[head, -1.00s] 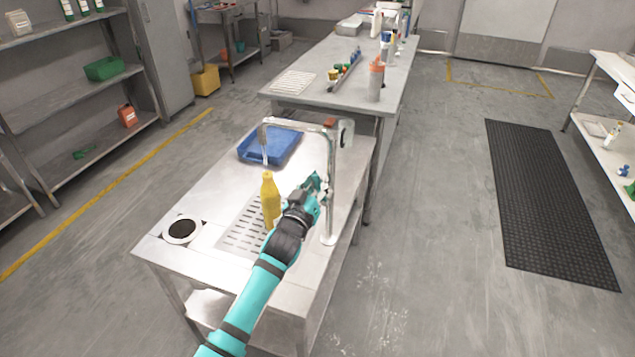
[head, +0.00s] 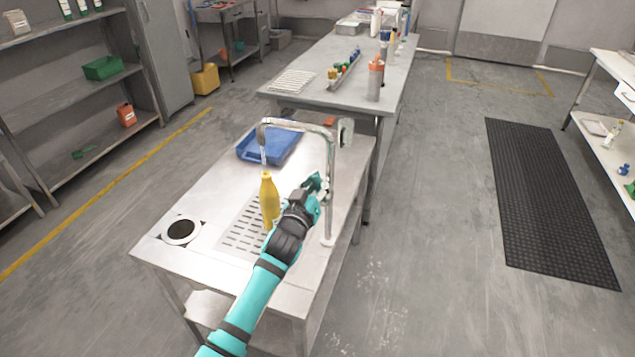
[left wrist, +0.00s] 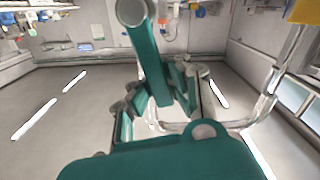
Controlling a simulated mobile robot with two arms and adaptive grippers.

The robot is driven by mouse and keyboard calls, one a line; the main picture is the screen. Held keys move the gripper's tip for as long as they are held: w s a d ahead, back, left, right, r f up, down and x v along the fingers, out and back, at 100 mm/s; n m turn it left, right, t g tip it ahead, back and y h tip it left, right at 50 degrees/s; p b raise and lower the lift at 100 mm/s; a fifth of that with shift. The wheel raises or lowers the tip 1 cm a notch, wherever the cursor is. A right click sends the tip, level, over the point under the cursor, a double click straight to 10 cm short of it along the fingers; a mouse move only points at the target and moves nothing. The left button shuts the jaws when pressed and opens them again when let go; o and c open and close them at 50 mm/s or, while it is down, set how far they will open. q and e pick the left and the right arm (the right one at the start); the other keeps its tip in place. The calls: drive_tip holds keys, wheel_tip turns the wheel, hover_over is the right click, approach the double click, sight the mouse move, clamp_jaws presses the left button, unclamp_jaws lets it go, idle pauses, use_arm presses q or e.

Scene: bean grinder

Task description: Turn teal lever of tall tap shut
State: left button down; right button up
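The tall tap (head: 331,190) is a bare metal post with an arched pipe, standing at the right edge of the steel sink table. A thin pale stream (head: 263,156) shows under its spout, above a yellow bottle (head: 269,200) on the drain grid. My left gripper (head: 314,187) is at the post's left side, partly overlapping it. In the left wrist view, a teal bar with a round grey end, apparently the lever (left wrist: 150,62), runs between the fingers of my left gripper (left wrist: 157,100). Whether they press on it is unclear. My right gripper is not in view.
A blue tray (head: 270,146) lies behind the bottle, and a round dark-centred opening (head: 181,230) is at the table's left. A long bench (head: 340,95) with bottles stands behind. Open floor and a black mat (head: 550,195) lie to the right.

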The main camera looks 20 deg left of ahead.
use_arm(q)
drive_tip(key=d+m, duration=0.2)
drive_tip(key=m, duration=0.1)
drive_tip(key=shift+s+f, duration=0.15)
drive_tip(key=shift+f, duration=0.2)
drive_tip(key=shift+a, duration=0.1)
drive_tip(key=c, duration=1.9)
unclamp_jaws()
drive_tip(key=o, duration=0.5)
drive_tip(key=shift+s+r, duration=0.35)
drive_tip(key=shift+s, duration=0.05)
drive_tip(key=shift+o, duration=0.8)
drive_tip(key=shift+r, duration=0.1)
drive_tip(key=shift+w, duration=0.2)
